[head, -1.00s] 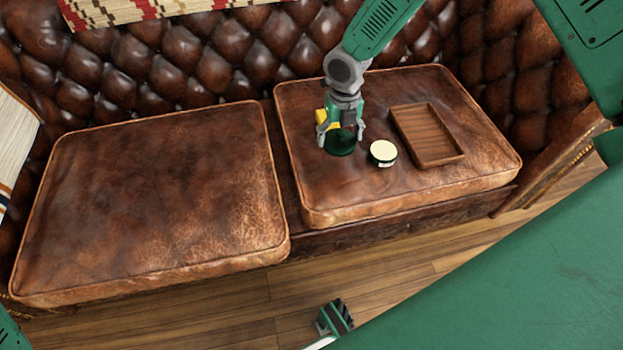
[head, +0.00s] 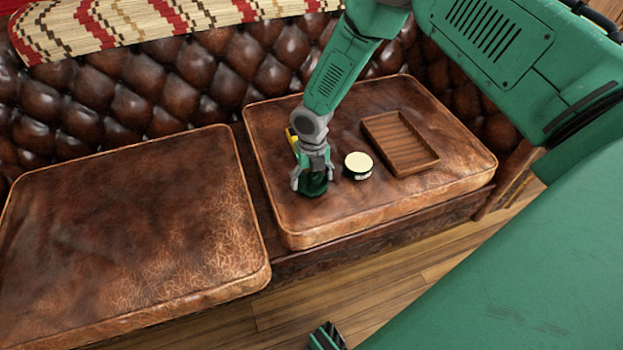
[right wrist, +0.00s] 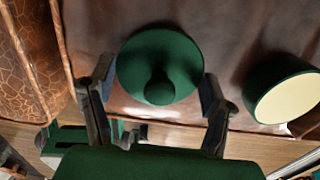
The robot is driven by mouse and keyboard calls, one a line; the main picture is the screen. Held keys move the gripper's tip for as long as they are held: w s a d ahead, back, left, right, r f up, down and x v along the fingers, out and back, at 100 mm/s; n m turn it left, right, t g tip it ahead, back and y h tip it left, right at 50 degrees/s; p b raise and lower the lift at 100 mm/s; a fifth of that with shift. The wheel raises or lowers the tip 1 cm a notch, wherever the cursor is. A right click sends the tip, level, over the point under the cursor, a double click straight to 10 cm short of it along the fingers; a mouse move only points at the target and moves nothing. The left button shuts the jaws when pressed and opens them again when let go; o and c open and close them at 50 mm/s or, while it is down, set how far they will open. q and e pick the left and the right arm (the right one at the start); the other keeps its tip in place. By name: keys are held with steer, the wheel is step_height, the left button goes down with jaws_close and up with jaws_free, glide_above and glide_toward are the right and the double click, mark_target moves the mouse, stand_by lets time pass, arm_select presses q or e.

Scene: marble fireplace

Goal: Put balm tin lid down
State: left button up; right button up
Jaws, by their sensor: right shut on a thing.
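The balm tin lid (head: 314,187) is a dark green disc at the front left of the right seat cushion. In the right wrist view the lid (right wrist: 180,60) shows from above with a round knob. My right gripper (head: 312,178) points down and is shut on it, a finger at each side. The lid is low over the leather; I cannot tell if it touches. The open balm tin (head: 358,166), green with a cream top, stands just right of it and also shows in the right wrist view (right wrist: 289,97).
A brown wooden tray (head: 400,142) lies right of the tin. A small yellow object (head: 292,139) is partly hidden behind my right gripper. The left seat cushion (head: 130,230) is bare. The tufted backrest (head: 180,80) rises behind.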

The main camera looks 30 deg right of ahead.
steer(key=o, duration=0.9)
steer(key=shift+d+f, duration=0.1)
steer(key=shift+o, duration=0.2)
